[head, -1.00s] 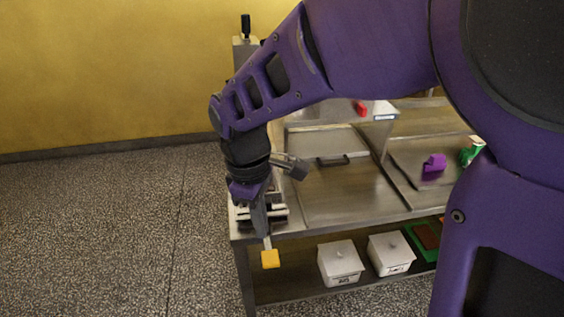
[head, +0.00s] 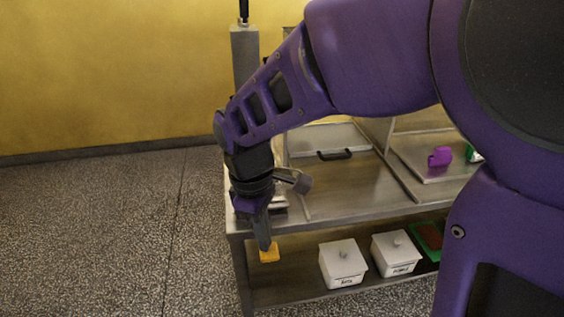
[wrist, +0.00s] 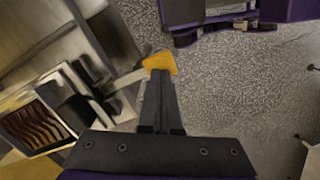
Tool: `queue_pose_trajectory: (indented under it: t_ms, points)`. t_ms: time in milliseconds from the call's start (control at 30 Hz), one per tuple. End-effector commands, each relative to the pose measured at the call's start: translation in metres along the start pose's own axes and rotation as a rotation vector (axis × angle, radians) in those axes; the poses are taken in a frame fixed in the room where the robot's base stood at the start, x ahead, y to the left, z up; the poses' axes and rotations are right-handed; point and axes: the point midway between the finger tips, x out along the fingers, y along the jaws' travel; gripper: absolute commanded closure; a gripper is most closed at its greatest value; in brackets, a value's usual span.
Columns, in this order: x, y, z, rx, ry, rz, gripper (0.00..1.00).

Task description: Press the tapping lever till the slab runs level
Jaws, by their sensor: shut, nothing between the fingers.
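The tapping lever shows as a yellow-orange pad (head: 269,253) at the front left corner of the steel table. In the wrist view the yellow pad (wrist: 160,62) is right at the tips of my fingers. My gripper (head: 265,246) points down with its fingers together, just above or on the pad; I cannot tell whether they touch. In the wrist view my gripper (wrist: 160,80) is closed and empty. A slab with dark brown wavy stripes (wrist: 35,124) lies in a frame at the left of the wrist view; whether it is level I cannot tell.
The steel table (head: 350,190) has a black-handled lid (head: 335,154) and a purple object (head: 440,156) on top. Two white lidded boxes, one left (head: 342,262) and one right (head: 396,253), stand on the lower shelf beside a green tray (head: 428,238). Open speckled floor (head: 110,230) lies to the left.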

Motion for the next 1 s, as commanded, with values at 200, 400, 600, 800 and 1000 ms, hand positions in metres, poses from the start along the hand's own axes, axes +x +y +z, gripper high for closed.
queue_pose_trajectory:
  t_ms: [200,400,600,800,1000]
  points:
    - [0.023,0.0,-0.002,0.0,-0.001,-0.001,1.0]
    - [0.024,0.0,-0.003,0.0,0.0,0.0,1.0]
    - [0.016,0.0,-0.015,-0.001,-0.001,0.0,1.0]
    - [0.011,0.0,-0.032,0.0,-0.001,-0.001,1.0]
    - [0.011,0.0,-0.032,0.0,0.0,0.0,1.0]
